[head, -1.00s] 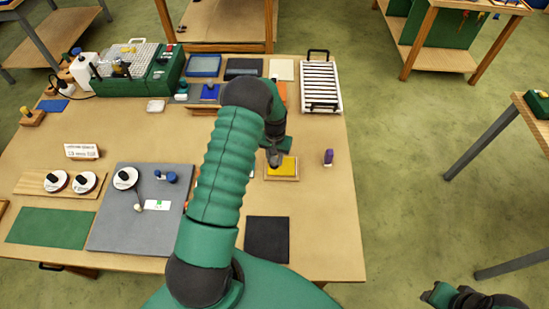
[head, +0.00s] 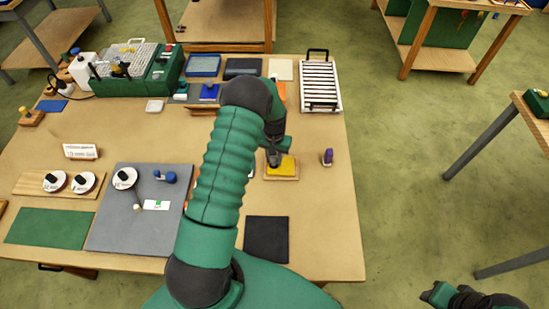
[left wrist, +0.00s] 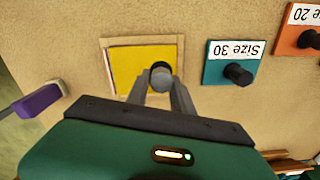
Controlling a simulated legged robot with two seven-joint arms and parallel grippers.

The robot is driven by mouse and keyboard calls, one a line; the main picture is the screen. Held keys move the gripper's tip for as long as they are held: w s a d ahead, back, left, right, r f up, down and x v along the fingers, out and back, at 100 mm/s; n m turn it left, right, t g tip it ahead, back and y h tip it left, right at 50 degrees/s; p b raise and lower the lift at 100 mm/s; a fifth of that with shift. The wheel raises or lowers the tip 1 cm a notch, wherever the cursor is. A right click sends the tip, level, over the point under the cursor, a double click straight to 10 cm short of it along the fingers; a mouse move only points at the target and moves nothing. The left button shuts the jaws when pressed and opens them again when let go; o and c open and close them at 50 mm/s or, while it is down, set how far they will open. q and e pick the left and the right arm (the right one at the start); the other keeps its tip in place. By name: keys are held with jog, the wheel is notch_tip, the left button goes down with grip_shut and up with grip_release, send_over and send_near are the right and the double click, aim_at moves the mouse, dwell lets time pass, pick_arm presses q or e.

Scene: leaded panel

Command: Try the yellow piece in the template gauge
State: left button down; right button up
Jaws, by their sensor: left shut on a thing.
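The yellow piece (left wrist: 132,69) is a flat yellow square with a round dark knob (left wrist: 162,76). It lies at or just over the pale wooden template gauge (left wrist: 108,68), whose edges show around its left and top. I cannot tell whether it is fully seated. In the head view, the yellow piece (head: 287,164) and gauge (head: 283,179) are right of my left forearm. My left gripper (left wrist: 161,82) is shut on the yellow piece's knob, and its fingers hide the piece's near side. My right gripper (head: 437,294) is at the lower right, off the table; its jaws are unclear.
A teal Size 30 piece (left wrist: 224,71) and an orange Size 20 piece (left wrist: 290,42) lie to the right in the wrist view. A purple-handled tool (head: 328,157) stands close right of the gauge. A black mat (head: 267,239) lies in front. The table's right edge is near.

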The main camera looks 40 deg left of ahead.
pick_arm(q)
jog(key=shift+f+b, duration=0.4)
jog(key=shift+f, duration=0.1)
jog(key=shift+r+p, duration=0.35)
jog(key=shift+r, duration=0.2)
jog(key=shift+f, duration=0.15)
jog(key=shift+a+f+b, duration=0.1)
jog(key=shift+f+b, duration=0.2)
jog(key=shift+b, duration=0.15)
jog(key=shift+r, duration=0.1)
dwell(0.4)
jog(key=c, duration=1)
grip_release()
jog(key=shift+c, duration=0.2)
